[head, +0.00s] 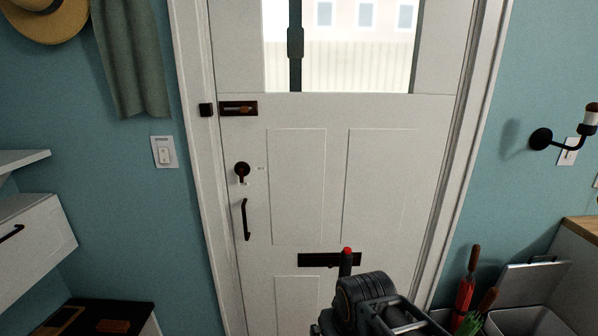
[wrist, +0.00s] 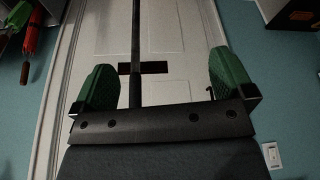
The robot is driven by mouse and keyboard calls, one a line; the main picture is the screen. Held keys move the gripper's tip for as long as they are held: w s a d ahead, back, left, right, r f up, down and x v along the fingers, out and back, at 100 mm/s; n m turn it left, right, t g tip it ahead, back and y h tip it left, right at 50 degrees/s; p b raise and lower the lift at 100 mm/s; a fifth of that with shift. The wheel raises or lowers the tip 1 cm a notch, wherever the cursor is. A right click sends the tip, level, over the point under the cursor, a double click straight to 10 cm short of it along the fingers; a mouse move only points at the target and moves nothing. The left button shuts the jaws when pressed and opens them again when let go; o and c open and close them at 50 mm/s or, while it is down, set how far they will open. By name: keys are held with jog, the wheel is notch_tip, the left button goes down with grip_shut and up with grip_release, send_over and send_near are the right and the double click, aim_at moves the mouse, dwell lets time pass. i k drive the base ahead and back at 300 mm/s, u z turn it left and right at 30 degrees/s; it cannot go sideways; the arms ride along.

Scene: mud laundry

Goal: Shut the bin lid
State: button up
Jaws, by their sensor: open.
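The bin (head: 527,322) is at the lower right of the head view, against the right wall and partly cut off by the frame's bottom edge. Its grey lid (head: 530,277) is open, tilted up at the back of the bin, with a dark handle at its top edge. My gripper (wrist: 163,75) shows in the wrist view with its two green fingers wide apart and nothing between them. It faces the white door, and the bin is not seen in that view. In the head view my arm's end is low in the middle, left of the bin.
A red umbrella (head: 465,292) and a green umbrella (head: 474,318) stand between my arm and the bin. The white door (head: 300,190) is shut ahead. A wooden-topped counter (head: 583,228) is right of the bin. A drawer unit (head: 35,235) is at left.

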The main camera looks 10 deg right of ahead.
aim_at(529, 283)
jog(key=z, duration=2.35)
jog(key=i, duration=1.7)
jog(key=u, duration=0.45)
